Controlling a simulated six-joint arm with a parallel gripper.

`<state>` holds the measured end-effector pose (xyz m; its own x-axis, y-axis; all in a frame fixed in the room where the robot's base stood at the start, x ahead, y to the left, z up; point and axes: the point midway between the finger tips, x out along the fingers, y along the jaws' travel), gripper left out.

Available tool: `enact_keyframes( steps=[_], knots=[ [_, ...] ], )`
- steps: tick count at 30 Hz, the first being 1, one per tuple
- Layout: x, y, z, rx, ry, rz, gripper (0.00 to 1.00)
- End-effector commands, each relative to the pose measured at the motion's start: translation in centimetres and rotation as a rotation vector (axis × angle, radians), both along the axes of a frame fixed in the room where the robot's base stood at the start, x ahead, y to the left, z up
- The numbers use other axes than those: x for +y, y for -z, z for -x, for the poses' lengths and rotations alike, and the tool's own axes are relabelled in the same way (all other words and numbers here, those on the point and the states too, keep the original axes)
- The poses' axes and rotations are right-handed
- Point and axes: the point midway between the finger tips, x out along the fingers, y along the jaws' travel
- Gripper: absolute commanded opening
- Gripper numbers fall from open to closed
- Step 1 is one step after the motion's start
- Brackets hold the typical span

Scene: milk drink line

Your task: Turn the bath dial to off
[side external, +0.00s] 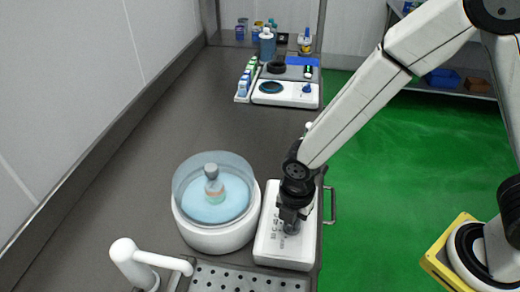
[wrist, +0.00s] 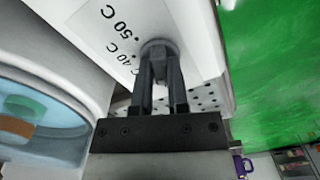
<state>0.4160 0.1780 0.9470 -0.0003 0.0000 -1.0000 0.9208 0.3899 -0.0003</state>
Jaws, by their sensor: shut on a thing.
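The bath dial (wrist: 158,46) is a dark grey knob on the white control box (side external: 270,240) beside the bath. In the wrist view, printed labels reading 40 C and 50 C show next to it. My gripper (wrist: 160,72) points at the box with its two fingers shut on the dial. In the side view my gripper (side external: 291,216) is low over the box and partly hides the dial. Which mark the dial points at cannot be told. The round white bath (side external: 212,235) has a clear wall and blue water, with a capped bottle (side external: 214,187) standing in it.
A perforated drain tray (side external: 240,280) and a white curved spout (side external: 150,260) are at the front. A second white device (side external: 285,94), a rack of small items (side external: 246,80) and several bottles stand at the far end. The counter between is clear.

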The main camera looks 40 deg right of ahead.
Motion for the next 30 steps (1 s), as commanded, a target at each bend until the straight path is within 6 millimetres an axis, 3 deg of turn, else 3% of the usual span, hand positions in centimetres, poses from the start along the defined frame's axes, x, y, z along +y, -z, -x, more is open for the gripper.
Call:
enact_keyframes(
  steps=[11, 12, 15, 30],
  knots=[
    [-0.04, -0.02, -0.02, 0.000, -0.011, 0.001, 0.00],
    [-0.04, -0.02, -0.02, 0.000, -0.011, 0.001, 0.29],
    [-0.04, -0.02, -0.02, 0.000, -0.010, 0.001, 0.54],
    [0.00, -0.51, -0.03, -0.001, -0.007, 0.000, 0.54]
  ],
)
